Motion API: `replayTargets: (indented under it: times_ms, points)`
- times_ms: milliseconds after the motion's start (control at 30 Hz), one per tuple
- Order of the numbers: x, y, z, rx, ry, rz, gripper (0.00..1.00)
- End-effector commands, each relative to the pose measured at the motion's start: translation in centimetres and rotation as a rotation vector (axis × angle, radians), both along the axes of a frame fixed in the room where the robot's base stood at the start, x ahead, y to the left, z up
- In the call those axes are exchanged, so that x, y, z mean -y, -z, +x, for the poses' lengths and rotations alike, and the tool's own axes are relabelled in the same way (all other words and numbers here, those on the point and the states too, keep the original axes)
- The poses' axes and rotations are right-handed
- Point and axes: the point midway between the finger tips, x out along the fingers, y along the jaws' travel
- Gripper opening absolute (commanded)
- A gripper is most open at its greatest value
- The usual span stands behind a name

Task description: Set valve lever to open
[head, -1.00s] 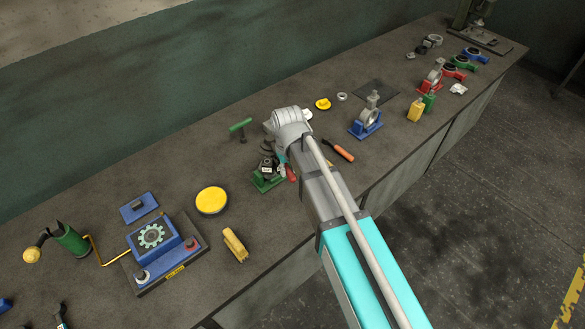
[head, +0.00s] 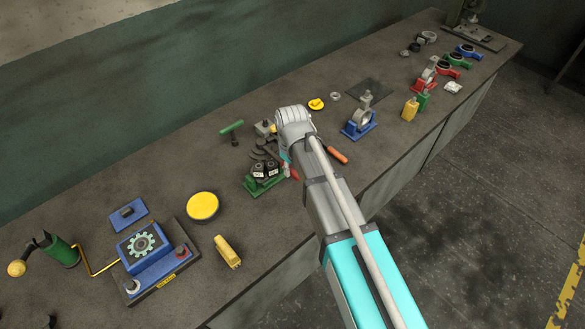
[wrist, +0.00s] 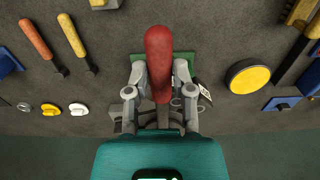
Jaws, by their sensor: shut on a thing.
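The valve stands on a green base (head: 262,187) near the bench's middle front, with dark parts and pale labels on top. Its red lever (head: 293,174) shows only partly in the head view, beside my wrist. In the wrist view the red lever (wrist: 159,45) runs between my fingers, with the green base (wrist: 185,58) beneath. My gripper (wrist: 160,88) is shut on the lever from both sides. The fingers are mostly hidden by my arm in the head view. I cannot read a lever mark from here.
An orange-handled tool (head: 338,156) lies right of my wrist, and a green T-handle (head: 231,128) stands behind left. A blue stand (head: 360,130) stands farther right.

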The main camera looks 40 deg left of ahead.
Motion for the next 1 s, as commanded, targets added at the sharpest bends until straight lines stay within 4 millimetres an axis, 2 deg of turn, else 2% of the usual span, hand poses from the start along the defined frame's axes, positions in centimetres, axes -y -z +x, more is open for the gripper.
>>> replayTargets:
  times_ms: [333,367,533,1000]
  points:
    - [-0.48,-0.03,-0.22,0.010,-0.014,-0.005,0.00]
    - [-0.51,-0.03,-0.24,0.010,-0.014,-0.005,0.35]
    - [-0.60,-0.03,-0.42,0.009,-0.016,-0.003,0.66]
    - [-0.63,-0.01,-0.61,0.005,-0.016,-0.003,0.66]
